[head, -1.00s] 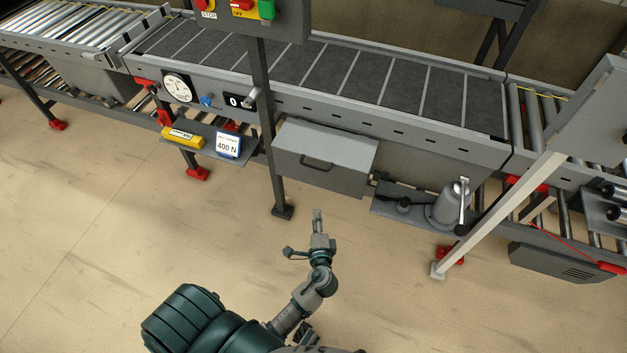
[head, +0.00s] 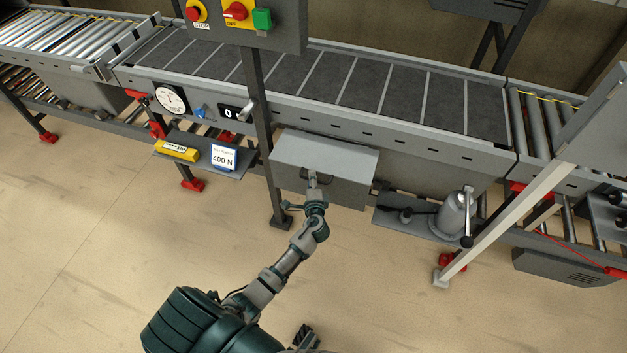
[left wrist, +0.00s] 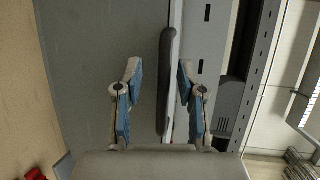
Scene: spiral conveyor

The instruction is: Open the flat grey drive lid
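The flat grey drive lid (head: 345,160) covers a box under the belt conveyor and looks shut. Its dark bar handle (left wrist: 165,75) runs between the fingers of my left gripper (left wrist: 158,88) in the left wrist view. In the head view, the left gripper (head: 314,180) is at the lid's handle and hides much of it. Its two fingers are apart, one on each side of the bar, with a visible gap to it. A dark end of my right gripper (head: 305,338) seems to show at the bottom edge; its fingers are unclear.
A dark post (head: 262,130) stands just left of the lid. A shelf with a grey jack-like device (head: 455,215) is to the right. A yellow block (head: 178,151) and a 400 N card (head: 224,158) sit on a left shelf. The floor in front is clear.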

